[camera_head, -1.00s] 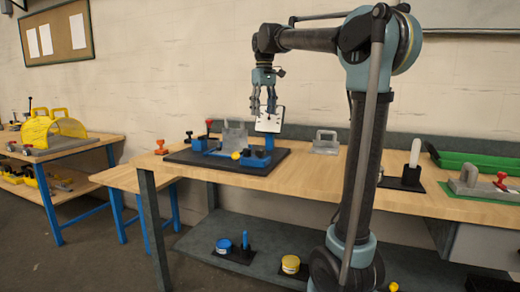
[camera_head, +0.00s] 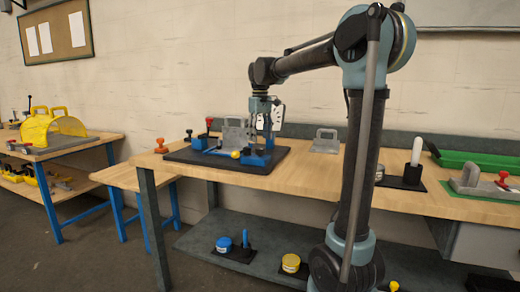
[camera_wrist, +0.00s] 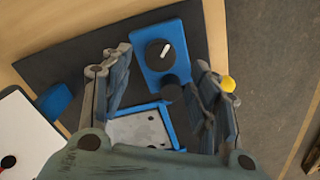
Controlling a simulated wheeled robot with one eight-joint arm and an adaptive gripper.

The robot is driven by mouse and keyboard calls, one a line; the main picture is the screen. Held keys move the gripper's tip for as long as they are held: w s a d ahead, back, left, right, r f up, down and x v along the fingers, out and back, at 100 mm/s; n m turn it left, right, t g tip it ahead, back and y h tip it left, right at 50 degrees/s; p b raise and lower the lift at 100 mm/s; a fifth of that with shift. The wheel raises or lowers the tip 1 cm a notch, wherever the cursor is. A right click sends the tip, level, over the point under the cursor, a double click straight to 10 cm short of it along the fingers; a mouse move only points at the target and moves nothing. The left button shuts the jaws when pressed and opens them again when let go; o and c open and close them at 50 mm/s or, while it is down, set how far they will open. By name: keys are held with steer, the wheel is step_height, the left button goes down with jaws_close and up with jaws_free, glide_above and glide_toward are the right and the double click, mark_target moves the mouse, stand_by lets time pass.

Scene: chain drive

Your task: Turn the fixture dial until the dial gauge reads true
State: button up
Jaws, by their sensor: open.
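The fixture dial (camera_wrist: 160,54) is a round black knob with a white mark on a blue block (camera_wrist: 180,30). In the wrist view it lies between and just beyond the fingers, and the mark slants up and right. My gripper (camera_wrist: 162,74) is open, its fingers apart on either side with nothing held. In the head view my gripper (camera_head: 263,145) is low over the blue fixture (camera_head: 232,159). A white gauge panel (camera_head: 279,118) stands behind it, partly hidden. The panel shows at the left of the wrist view (camera_wrist: 25,135), cut off; its reading cannot be made out.
The fixture sits on a black base plate (camera_head: 190,158) on the wooden bench (camera_head: 305,170). A second round black knob (camera_wrist: 171,92) sits near the dial.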

mark_target(260, 152)
steer(key=shift+f, duration=2.7)
steer(key=c, duration=1.1)
